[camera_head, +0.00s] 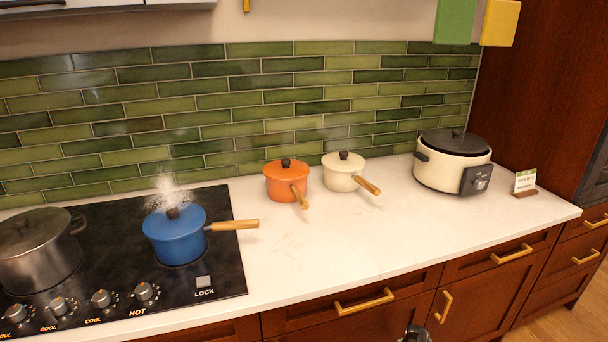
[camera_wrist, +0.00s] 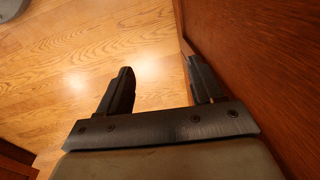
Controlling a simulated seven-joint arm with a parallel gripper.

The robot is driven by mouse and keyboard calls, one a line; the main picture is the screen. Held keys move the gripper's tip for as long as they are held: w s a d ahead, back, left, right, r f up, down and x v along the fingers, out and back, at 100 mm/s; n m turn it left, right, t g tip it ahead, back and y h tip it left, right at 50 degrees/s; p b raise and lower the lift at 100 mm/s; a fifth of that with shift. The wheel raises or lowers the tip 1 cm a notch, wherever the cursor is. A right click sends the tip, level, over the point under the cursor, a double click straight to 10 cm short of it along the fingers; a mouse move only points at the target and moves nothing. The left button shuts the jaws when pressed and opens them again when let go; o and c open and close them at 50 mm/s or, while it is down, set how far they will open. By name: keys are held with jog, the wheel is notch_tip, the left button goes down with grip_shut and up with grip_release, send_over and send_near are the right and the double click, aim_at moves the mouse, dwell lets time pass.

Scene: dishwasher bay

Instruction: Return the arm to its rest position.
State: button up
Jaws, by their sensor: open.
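My gripper (camera_wrist: 158,80) shows in the wrist view with its two dark fingers spread apart and nothing between them. It points down over the wood floor (camera_wrist: 90,60), and its right finger is close to a reddish-brown wood panel (camera_wrist: 245,60). Whether that finger touches the panel I cannot tell. In the head view only a small dark part of my arm shows at the bottom edge, in front of the drawers; the fingers are not visible there.
A steaming blue pot (camera_head: 175,238) and a steel pot (camera_head: 38,250) stand on the black cooktop (camera_head: 225,265). An orange pot (camera_head: 280,182), a cream pot (camera_head: 341,175) and a cooker (camera_head: 440,172) stand on the white counter (camera_head: 400,235). Brass handles (camera_head: 364,301) protrude below.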

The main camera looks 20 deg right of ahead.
jog(key=s+a+f+n+g+y, duration=0.15)
jog(key=s+a+n, duration=0.25)
jog(key=a, duration=0.7)
jog(key=s+a+f+n+g+y, duration=0.1)
jog(key=s+a+f+n+g, duration=0.2)
jog(key=a, duration=0.9)
jog(key=s+a+r+n+g+h, duration=0.2)
jog(key=s+a+n+g, duration=0.1)
jog(key=s+a+n, duration=0.8)
jog(key=s+a, duration=0.2)
jog(key=s, duration=0.3)
jog(key=shift+s+a+n, duration=0.15)
jog(key=shift+s+n, duration=0.05)
jog(key=shift+n, duration=0.1)
jog(key=shift+g, duration=0.25)
